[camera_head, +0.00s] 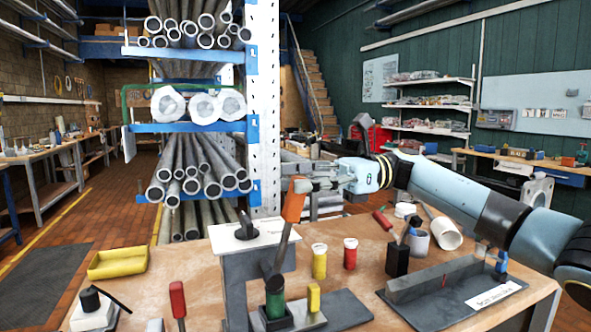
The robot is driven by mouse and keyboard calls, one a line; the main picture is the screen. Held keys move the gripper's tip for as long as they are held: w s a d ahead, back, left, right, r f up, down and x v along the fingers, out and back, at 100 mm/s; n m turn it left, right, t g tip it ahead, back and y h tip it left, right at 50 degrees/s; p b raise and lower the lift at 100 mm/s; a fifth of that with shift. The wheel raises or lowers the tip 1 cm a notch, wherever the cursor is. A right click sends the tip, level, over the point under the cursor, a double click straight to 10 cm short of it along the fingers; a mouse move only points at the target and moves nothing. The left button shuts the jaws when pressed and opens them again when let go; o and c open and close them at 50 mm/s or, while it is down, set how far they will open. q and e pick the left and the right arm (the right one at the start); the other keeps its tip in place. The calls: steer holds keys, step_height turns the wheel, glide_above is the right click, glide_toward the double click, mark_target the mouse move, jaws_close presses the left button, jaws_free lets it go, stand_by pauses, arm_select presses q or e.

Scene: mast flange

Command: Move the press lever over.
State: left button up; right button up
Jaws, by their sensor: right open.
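The press lever (293,203) is a grey rod with an orange grip. It stands up from the press (243,268) on the bench, its top leaning a little to the right. The press has a grey body and a pale top plate with a black knob. A green cylinder (275,301) sits at the lever's foot. My right gripper (304,184) comes in from the right, open, with its fingers at the top of the orange grip. I cannot tell whether they touch it. My left gripper is out of view.
A rack of pipes (200,165) stands behind.

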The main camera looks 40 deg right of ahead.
steer(key=shift+w+a, duration=0.15)
steer(key=shift+a, duration=0.4)
jaws_close()
